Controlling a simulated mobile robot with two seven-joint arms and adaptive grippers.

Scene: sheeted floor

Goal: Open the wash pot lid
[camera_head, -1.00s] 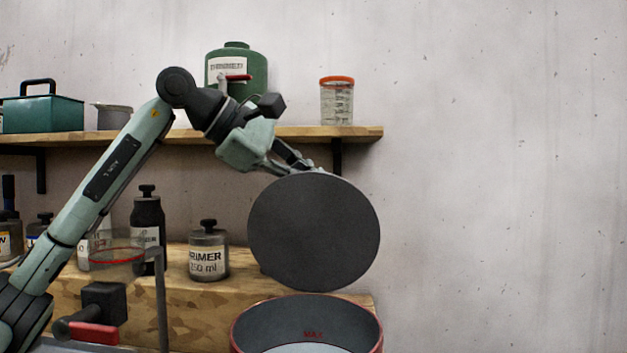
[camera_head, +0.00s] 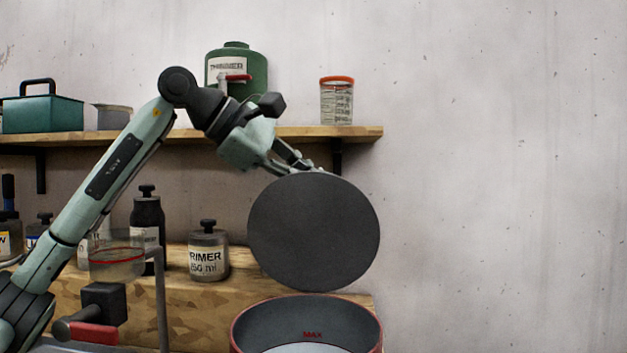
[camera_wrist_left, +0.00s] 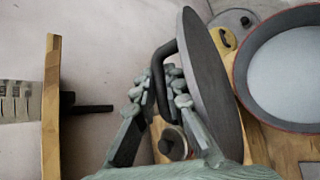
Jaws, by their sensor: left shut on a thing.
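The wash pot (camera_head: 306,325) stands open at the lower middle of the head view, with a red rim and a MAX mark inside. Its round dark grey lid (camera_head: 314,232) is tilted up steeply above the pot's back edge, underside facing the head camera. My left gripper (camera_head: 302,168) is behind the lid's top edge, mostly hidden there. In the left wrist view, my left gripper (camera_wrist_left: 165,85) is shut on the lid's black handle (camera_wrist_left: 160,70). The lid (camera_wrist_left: 210,85) stands edge-on beside the open pot (camera_wrist_left: 285,75). My right gripper is not in view.
A wooden shelf (camera_head: 290,134) behind my arm holds a green canister (camera_head: 238,68), an orange-topped jar (camera_head: 337,102) and a teal box (camera_head: 42,113). A primer jar (camera_head: 208,254) and a black bottle (camera_head: 147,222) stand below. The right side shows bare wall.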

